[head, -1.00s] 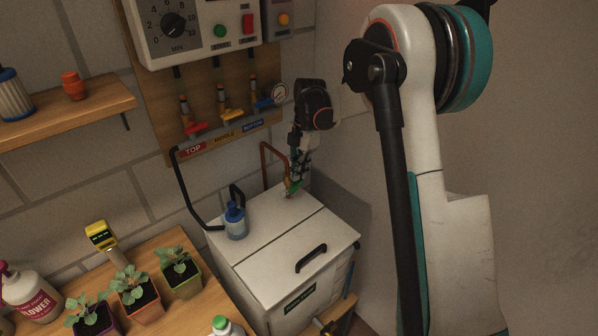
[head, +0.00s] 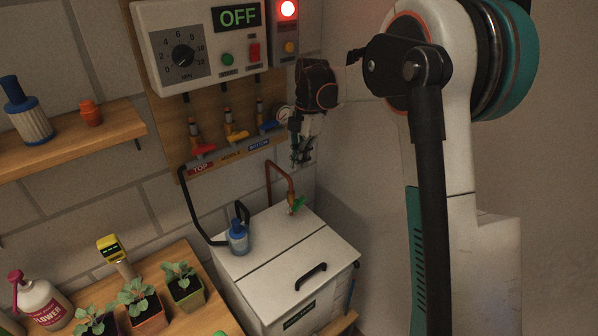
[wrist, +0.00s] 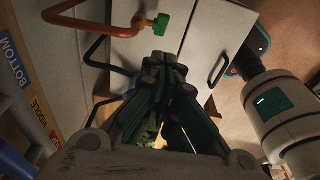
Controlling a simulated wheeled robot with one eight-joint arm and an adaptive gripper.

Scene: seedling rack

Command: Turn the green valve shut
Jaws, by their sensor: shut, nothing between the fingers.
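The green valve (head: 297,204) sits at the lower end of the copper pipe (head: 270,177), at the back right of the white tank's top. It also shows in the wrist view (wrist: 161,23) as a green handle on a brass body. My gripper (head: 297,160) is above the valve and apart from it, near the wall. In the wrist view its dark fingers (wrist: 165,68) are together with nothing between them. The valve is unobstructed in the head view.
The white tank (head: 325,255) carries a blue-capped bottle (head: 237,238). Seedling pots (head: 184,290) stand on the bench at left.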

